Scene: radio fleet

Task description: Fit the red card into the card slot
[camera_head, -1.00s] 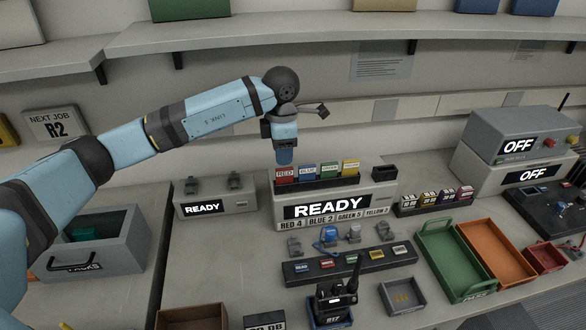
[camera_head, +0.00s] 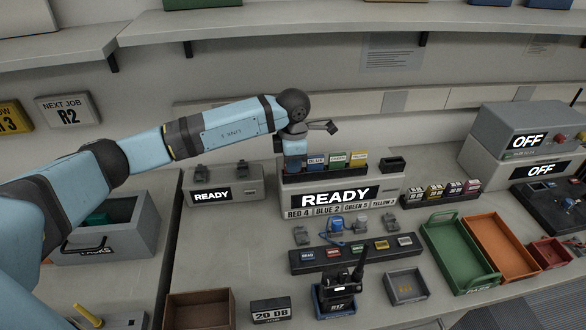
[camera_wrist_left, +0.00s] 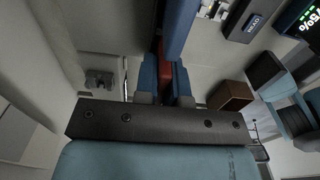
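My left gripper (camera_head: 295,165) points down at the left end of the card rack (camera_head: 340,175) on top of the wide READY unit. It covers the place of the red card in the head view. In the left wrist view the red card (camera_wrist_left: 166,68) shows between the two blue fingers (camera_wrist_left: 166,85). I cannot tell whether the fingers press on it. Blue, green and yellow cards stand upright to the right in the rack. A radio marked R17 (camera_head: 337,290) stands upright near the front. I cannot make out the card slot. My right gripper is not in view.
A smaller READY unit (camera_head: 222,186) stands to the left. A dark strip with several small coloured pieces (camera_head: 350,258) lies in front of the wide unit. Green (camera_head: 455,262) and orange (camera_head: 505,262) trays are at the right.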

